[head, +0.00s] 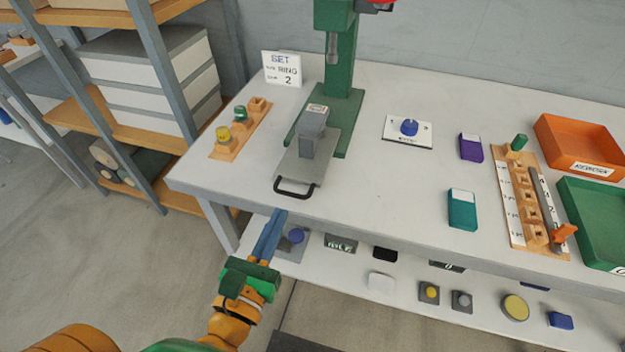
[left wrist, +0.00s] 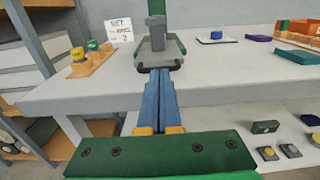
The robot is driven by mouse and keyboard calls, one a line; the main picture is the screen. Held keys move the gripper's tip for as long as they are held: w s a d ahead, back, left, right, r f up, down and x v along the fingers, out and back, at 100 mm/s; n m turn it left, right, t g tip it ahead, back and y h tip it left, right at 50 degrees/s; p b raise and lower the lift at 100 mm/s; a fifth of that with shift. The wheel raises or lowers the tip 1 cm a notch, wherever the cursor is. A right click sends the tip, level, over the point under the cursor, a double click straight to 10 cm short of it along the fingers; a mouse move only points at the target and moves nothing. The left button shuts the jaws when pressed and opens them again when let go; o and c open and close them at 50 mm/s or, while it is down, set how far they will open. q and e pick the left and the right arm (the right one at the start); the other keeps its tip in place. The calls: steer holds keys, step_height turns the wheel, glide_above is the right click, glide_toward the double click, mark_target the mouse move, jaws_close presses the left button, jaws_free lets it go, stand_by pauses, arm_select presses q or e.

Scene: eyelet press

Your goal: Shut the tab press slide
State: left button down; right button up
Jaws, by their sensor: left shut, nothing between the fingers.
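The tab press is a green machine (head: 341,65) at the back of the table, with a vertical ram over its base. Its grey slide (head: 305,158) sticks out toward the table's front edge, with a grey block (head: 314,128) on it and a black loop handle (head: 294,190) at its near end. My left gripper (head: 279,214) has its blue fingers shut and empty, just short of the handle and pointing at it. In the left wrist view the fingers (left wrist: 158,76) appear right below the slide (left wrist: 160,55); I cannot tell whether they touch the handle. My right gripper is out of view.
A wooden holder (head: 231,146) with yellow and green pieces stands left of the press, by a sign (head: 282,69). A dial plate (head: 408,132), purple box (head: 471,148), teal box (head: 462,208) and trays lie right. A lower shelf (head: 351,277) holds small items.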

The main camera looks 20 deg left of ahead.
arm_select(q)
steer(key=p, duration=0.3)
glide_toward(306, 155)
steer(key=w+p, duration=0.1)
steer(key=w, duration=0.5)
steer(key=shift+w+r, duration=0.1)
steer(key=shift+w, duration=0.35)
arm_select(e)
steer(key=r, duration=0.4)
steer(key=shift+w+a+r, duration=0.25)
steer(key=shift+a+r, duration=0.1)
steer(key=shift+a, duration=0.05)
